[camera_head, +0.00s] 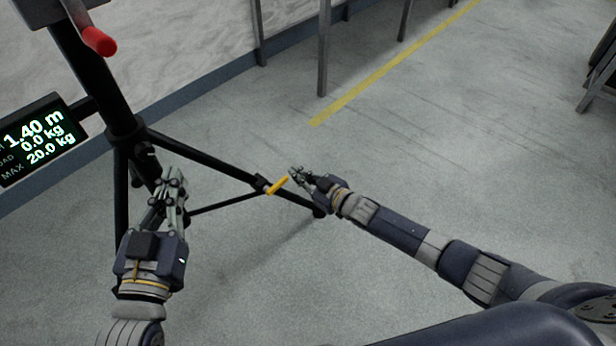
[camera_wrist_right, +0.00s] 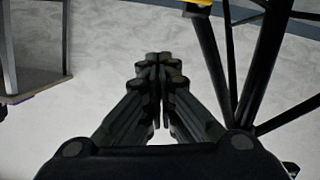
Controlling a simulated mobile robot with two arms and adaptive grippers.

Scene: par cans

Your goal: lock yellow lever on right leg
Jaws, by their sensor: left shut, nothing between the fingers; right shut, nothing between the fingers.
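The yellow lever (camera_head: 278,185) sticks out from the black right leg (camera_head: 222,164) of the stand, low near the floor. It also shows, cut off, at the top edge of the right wrist view (camera_wrist_right: 198,3). My right gripper (camera_head: 294,172) is shut and empty, just right of the lever's upper end; whether it touches cannot be told. In the right wrist view its fingers (camera_wrist_right: 158,62) meet with nothing between them. My left gripper (camera_head: 172,174) is shut and empty, in front of the stand's lower column.
The stand's black column (camera_head: 92,75) rises at the left with a red handle (camera_head: 99,41). A display (camera_head: 38,138) reads 1.40 m, 0.0 kg, max 20.0 kg. Grey posts (camera_head: 324,50) stand at the back by a yellow floor line (camera_head: 390,68). The floor at centre right is clear.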

